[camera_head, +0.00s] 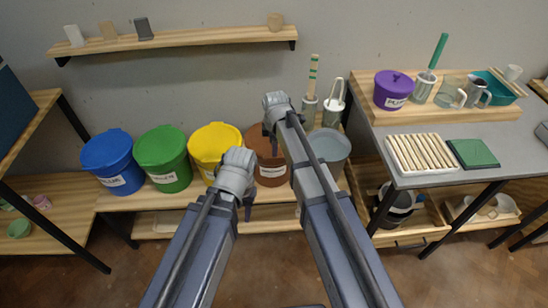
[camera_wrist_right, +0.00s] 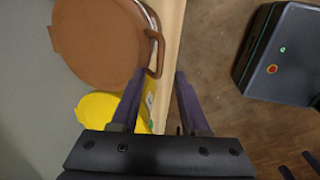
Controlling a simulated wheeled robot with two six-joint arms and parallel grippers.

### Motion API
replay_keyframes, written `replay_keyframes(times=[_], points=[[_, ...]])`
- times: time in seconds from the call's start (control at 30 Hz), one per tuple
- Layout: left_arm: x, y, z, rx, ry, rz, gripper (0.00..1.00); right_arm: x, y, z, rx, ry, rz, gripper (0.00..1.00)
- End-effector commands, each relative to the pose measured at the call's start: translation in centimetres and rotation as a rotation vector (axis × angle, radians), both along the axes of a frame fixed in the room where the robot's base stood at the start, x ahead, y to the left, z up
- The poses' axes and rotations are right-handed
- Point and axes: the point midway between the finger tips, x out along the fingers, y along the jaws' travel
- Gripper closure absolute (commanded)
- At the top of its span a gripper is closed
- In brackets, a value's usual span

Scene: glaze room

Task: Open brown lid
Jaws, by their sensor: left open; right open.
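The brown lid (camera_wrist_right: 100,45) is a round disc on the brown bucket (camera_head: 270,172), which stands on the low shelf. The lid looks seated. In the right wrist view a brown loop handle (camera_wrist_right: 157,52) stands at the bucket's edge, just ahead of my right gripper (camera_wrist_right: 158,75). That gripper is open and empty, its fingertips apart from the handle. In the head view my right gripper (camera_head: 273,142) is over the brown bucket, and my arms hide part of the bucket and lid. My left gripper (camera_head: 247,210) is open and empty, in front of the shelf.
Yellow (camera_head: 214,146), green (camera_head: 163,157) and blue (camera_head: 112,160) lidded buckets stand to the left. A grey bucket (camera_head: 331,148) is close on the right. The grey table (camera_head: 430,172) stands further right. The floor in front is clear.

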Motion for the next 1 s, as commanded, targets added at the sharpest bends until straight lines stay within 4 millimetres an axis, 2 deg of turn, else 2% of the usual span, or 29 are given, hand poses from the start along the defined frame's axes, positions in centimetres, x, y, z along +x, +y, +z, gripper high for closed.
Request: replay_keyframes(times=[0.03, 0.3, 0.47, 0.73, 1.0], points=[[0.0, 0.0, -1.3, 0.000, 0.000, 0.000, 0.55, 0.2, 0.0, -1.3, 0.000, 0.000, 0.000, 0.55], [0.0, 0.0, -4.5, 0.000, 0.000, -0.001, 0.55, 0.8, 0.0, -4.5, 0.000, 0.000, 0.000, 0.55], [0.0, 0.0, -5.2, 0.000, 0.000, -0.001, 0.55, 1.0, 0.0, -5.3, 0.000, 0.000, 0.000, 0.55], [0.0, 0.0, -5.1, 0.000, 0.000, -0.001, 0.55, 1.0, 0.0, -5.1, 0.000, 0.000, 0.000, 0.55], [0.0, 0.0, -5.1, 0.000, 0.000, 0.000, 0.55, 1.0, 0.0, -5.1, 0.000, 0.000, -0.001, 0.85]])
